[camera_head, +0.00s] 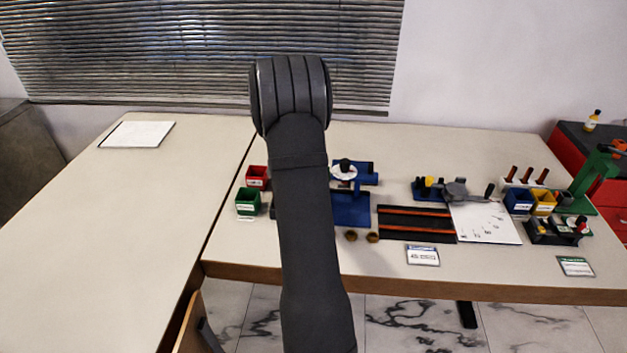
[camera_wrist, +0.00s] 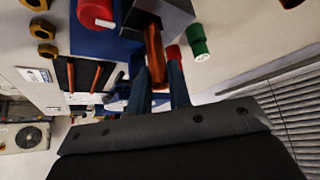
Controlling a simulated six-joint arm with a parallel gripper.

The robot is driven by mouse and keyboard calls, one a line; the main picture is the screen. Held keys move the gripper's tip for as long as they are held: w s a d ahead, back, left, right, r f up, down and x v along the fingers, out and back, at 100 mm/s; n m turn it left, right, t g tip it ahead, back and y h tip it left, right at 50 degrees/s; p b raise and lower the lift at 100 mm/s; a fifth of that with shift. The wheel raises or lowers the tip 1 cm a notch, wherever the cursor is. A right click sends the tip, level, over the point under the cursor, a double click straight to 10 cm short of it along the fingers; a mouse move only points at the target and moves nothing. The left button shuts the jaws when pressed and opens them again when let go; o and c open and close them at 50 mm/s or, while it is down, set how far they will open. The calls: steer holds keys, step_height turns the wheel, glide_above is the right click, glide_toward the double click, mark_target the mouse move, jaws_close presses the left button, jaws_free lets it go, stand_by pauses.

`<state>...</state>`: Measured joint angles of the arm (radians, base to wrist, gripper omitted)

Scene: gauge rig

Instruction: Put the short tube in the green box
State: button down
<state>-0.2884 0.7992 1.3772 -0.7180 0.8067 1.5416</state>
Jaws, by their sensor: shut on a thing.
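The green box (camera_head: 247,202) stands at the left end of the right-hand table, in front of the red box (camera_head: 256,176). In the wrist view, my gripper (camera_wrist: 162,88) is shut on a copper-coloured tube (camera_wrist: 154,48), which points away between the two blue-grey fingers. The tube's far end meets a grey block (camera_wrist: 178,14); I cannot tell whether it is inside it or only in front. The gripper and the held tube are hidden behind my arm in the head view. I cannot pick out the green box for sure in the wrist view.
A blue fixture (camera_head: 352,208) stands right of my arm, with two brown rings (camera_head: 372,237) in front. A black rack (camera_head: 417,209) holds long orange rods. A green cylinder (camera_wrist: 197,40) and a red one (camera_wrist: 95,12) show near the gripper. The left table is mostly clear.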

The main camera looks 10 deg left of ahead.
step_height(320, 180, up, 5)
steer(key=shift+a, duration=0.1)
steer(key=s+a+n+t+y, duration=0.3)
steer(key=a+n, duration=0.6)
steer(key=a, duration=1.1)
steer(key=shift+g+y, duration=0.5)
steer(key=shift+y, duration=0.3)
steer(key=shift+s+a+f, duration=0.15)
steer(key=shift+s+f, duration=0.1)
steer(key=shift+f, duration=1.3)
steer(key=shift+s+a+f, duration=0.1)
steer(key=shift+s+f, duration=0.2)
steer(key=shift+f, duration=1.2)
steer(key=shift+s+a+f, duration=0.15)
steer(key=shift+s+f, duration=0.1)
steer(key=shift+f, duration=1.3)
steer(key=shift+f, duration=0.1)
steer(key=c, duration=1.8)
jaws_free()
steer(key=shift+f, duration=0.1)
steer(key=o, duration=0.5)
steer(key=shift+c, duration=0.2)
